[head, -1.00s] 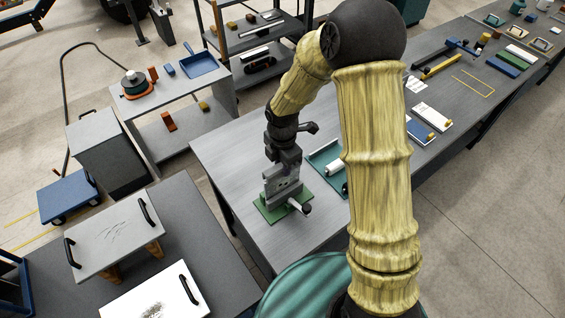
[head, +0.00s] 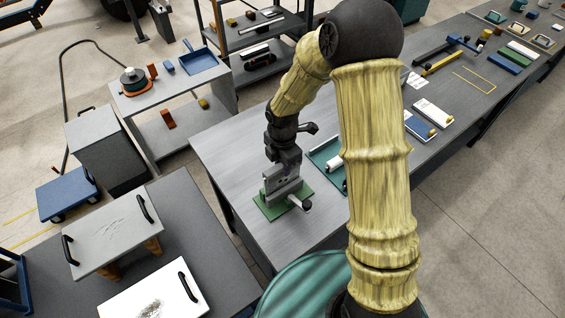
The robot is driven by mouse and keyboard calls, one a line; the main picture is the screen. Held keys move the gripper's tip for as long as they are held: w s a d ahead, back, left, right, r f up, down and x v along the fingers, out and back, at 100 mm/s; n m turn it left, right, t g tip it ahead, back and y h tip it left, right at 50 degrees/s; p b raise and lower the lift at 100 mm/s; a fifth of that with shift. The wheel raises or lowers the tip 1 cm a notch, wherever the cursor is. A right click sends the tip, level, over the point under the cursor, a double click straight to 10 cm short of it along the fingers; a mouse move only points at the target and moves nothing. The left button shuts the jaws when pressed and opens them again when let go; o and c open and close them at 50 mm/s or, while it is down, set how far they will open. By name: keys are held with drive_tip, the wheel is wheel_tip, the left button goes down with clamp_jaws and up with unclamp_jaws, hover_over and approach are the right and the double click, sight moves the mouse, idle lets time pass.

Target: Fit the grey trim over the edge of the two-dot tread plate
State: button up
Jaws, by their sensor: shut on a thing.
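My gripper (head: 283,177) points down over a small green base (head: 268,212) near the left end of the long grey bench. It is shut on a grey piece (head: 283,191) close above or touching the base; I take this to be the grey trim, but its shape is mostly hidden by the jaws. A short light rod with a dark knob (head: 307,204) sticks out to the right of it. I cannot make out dots on any plate, so I cannot tell which one is the two-dot tread plate, nor whether the trim touches an edge.
A teal tray (head: 322,151) with a white cylinder lies right of my gripper, partly behind my arm. A grey plate with black handles (head: 110,235) and a white one (head: 150,300) are at lower left. The bench surface (head: 225,150) left of my gripper is clear.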

drive_tip(key=shift+f, duration=0.25)
drive_tip(key=o, duration=1.1)
drive_tip(key=shift+c, duration=0.2)
drive_tip(key=shift+r, duration=0.15)
wheel_tip(320, 180, up, 17)
drive_tip(key=b, duration=0.2)
drive_tip(key=shift+r, duration=0.1)
